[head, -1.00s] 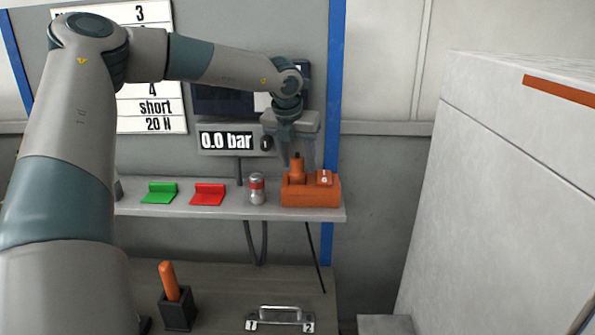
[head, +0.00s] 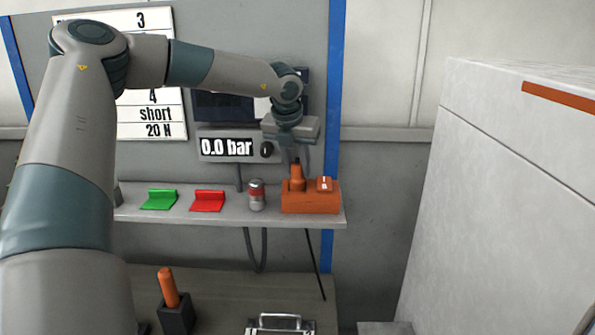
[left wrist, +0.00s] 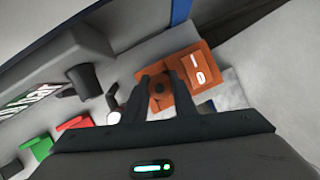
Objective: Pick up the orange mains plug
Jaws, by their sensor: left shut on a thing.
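The orange mains plug (head: 297,178) stands upright in the left part of an orange socket block (head: 310,203) on the grey shelf. My left gripper (head: 298,168) comes down from above and is shut on the plug's upper part. In the left wrist view the plug (left wrist: 159,90) shows between the two dark fingers (left wrist: 162,92), with the socket block (left wrist: 203,62) around and beside it. A switch with white marks (head: 324,184) is on the block to the right of the plug. My right gripper is not in view.
A gauge reading 0.0 bar (head: 227,148) is behind.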

